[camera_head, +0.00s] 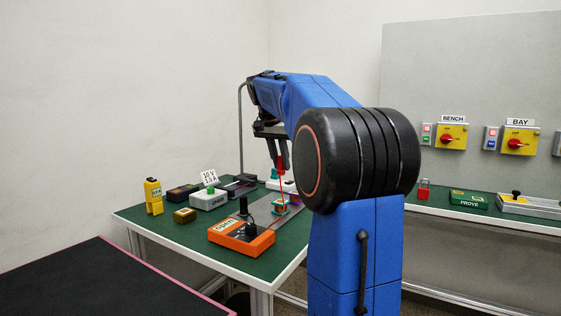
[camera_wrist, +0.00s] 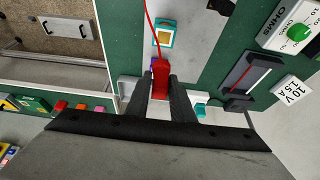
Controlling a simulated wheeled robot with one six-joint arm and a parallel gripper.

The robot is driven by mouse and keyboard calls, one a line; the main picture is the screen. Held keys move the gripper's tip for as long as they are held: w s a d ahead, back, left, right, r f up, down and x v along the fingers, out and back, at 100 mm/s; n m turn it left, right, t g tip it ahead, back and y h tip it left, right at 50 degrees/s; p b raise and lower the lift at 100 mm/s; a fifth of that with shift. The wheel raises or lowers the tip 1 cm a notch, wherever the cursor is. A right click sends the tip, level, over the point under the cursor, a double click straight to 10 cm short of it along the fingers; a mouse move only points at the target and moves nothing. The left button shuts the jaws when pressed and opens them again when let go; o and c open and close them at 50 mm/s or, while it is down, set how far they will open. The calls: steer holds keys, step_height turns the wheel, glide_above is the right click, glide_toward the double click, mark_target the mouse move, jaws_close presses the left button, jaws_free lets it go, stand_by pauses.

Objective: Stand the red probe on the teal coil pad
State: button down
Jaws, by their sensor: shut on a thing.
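The red probe (camera_head: 282,163) is held upright between the black fingers of my gripper (camera_head: 278,150), above the bench. In the wrist view the probe (camera_wrist: 160,82) sits between the two fingertips (camera_wrist: 160,85), with a thin red lead running from it. The teal coil pad (camera_head: 280,208) lies on a grey strip of the bench below the probe, which appears clear of it. In the wrist view the pad (camera_wrist: 164,34) is a teal square with a pale and copper-coloured middle, ahead of the probe. My gripper partly hides the probe's sides.
An orange box (camera_head: 240,239) with a black knob stands near the bench's front edge. A white ohms box (camera_head: 209,200), a yellow meter (camera_head: 153,198) and a brass-coloured block (camera_head: 185,215) stand to the left. A sign reading 10 V 1.5 A (camera_head: 210,177) stands behind them.

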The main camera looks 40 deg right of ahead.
steer(key=shift+f, duration=4.55)
steer(key=c, duration=1.5)
jaws_free()
steer(key=shift+o, duration=0.2)
steer(key=v, duration=1.7)
steer(key=shift+a+r, duration=0.15)
steer(key=shift+r, duration=0.05)
steer(key=shift+s, duration=0.15)
